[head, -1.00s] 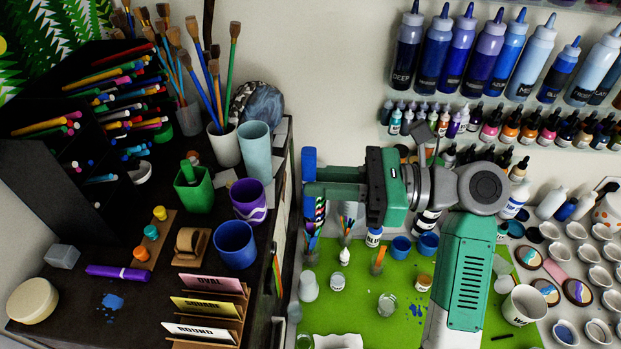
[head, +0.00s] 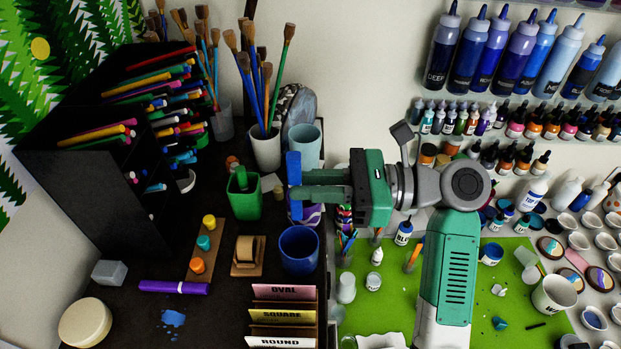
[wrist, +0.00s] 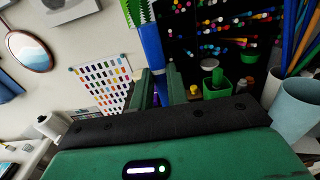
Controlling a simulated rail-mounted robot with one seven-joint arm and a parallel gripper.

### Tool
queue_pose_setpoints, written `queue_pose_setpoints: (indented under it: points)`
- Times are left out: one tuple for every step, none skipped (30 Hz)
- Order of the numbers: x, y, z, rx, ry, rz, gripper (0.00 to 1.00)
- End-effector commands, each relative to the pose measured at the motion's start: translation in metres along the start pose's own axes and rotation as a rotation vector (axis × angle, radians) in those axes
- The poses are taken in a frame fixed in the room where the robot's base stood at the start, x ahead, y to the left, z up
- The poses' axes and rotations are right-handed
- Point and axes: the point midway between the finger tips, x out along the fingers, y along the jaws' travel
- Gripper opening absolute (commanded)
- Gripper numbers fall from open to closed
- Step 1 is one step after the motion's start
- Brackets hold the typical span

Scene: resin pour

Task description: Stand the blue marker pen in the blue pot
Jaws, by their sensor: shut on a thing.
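My gripper (head: 296,184) is shut on the blue marker pen (head: 294,188) and holds it upright, in the air. In the wrist view the pen (wrist: 152,55) stands between the two fingers. The blue pot (head: 299,252) is on the dark desk, below the pen in the head view. Its open top shows; the height gap between pen and pot is hard to tell. I cannot make out the blue pot in the wrist view.
A purple pot (head: 311,217) is partly hidden behind my gripper. A light blue pot (head: 305,143) stands behind it, a green pot (head: 245,200) to the left. A purple pen (head: 174,287) lies at front left.

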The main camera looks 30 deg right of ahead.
Motion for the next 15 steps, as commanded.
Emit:
queue_pose_setpoints:
  points:
    - [0.000, 0.000, -0.005, 0.003, 0.000, 0.000, 0.00]
    - [0.000, 0.000, -0.007, 0.004, 0.000, 0.000, 0.00]
    - [0.000, 0.000, -0.012, 0.004, 0.000, 0.000, 0.00]
    - [0.000, 0.000, -0.015, 0.004, 0.000, -0.001, 0.00]
    - [0.000, 0.000, -0.020, 0.002, 0.000, -0.001, 0.00]
    - [0.000, 0.000, -0.025, 0.001, 0.000, -0.001, 0.00]
    - [0.000, 0.000, -0.028, 0.001, 0.000, -0.001, 0.00]
    - [0.000, 0.000, -0.030, 0.001, 0.000, -0.001, 0.00]
    - [0.000, 0.000, -0.033, 0.001, 0.000, -0.001, 0.00]
    - [0.000, 0.000, -0.036, 0.001, 0.000, -0.001, 0.00]
    - [0.000, 0.000, -0.038, 0.001, 0.000, -0.001, 0.00]
    - [0.000, 0.000, -0.041, 0.001, 0.000, -0.001, 0.00]
    - [0.000, 0.000, -0.043, 0.000, 0.000, -0.001, 0.00]
    - [0.000, 0.000, -0.045, 0.000, 0.000, -0.001, 0.00]
    - [0.000, 0.000, -0.047, 0.000, 0.000, -0.001, 0.00]
